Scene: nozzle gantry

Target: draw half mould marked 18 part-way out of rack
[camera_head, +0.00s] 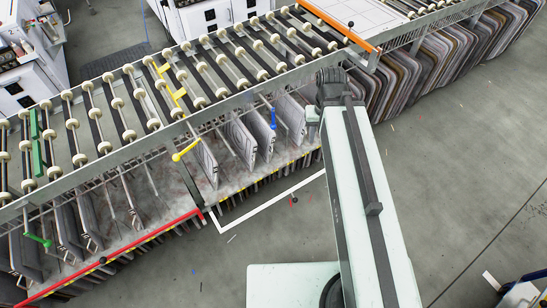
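The rack (235,180) stands under the roller conveyor, with several thin grey upright plates in it. One plate (205,162) stands near the yellow handle, with others (240,142) to its right. More dark plates (67,230) stand at the lower left. Any numbers are too small to read, so I cannot tell which half mould is marked 18. My pale arm reaches up from the bottom to a dark joint in front of the rack's right part. My gripper does not show; the arm hides what lies behind it.
The roller conveyor (130,115) runs above the rack. A red rail (120,255) edges the lower left. Many closely packed panels (450,60) stand at upper right. The grey floor at right is mostly clear.

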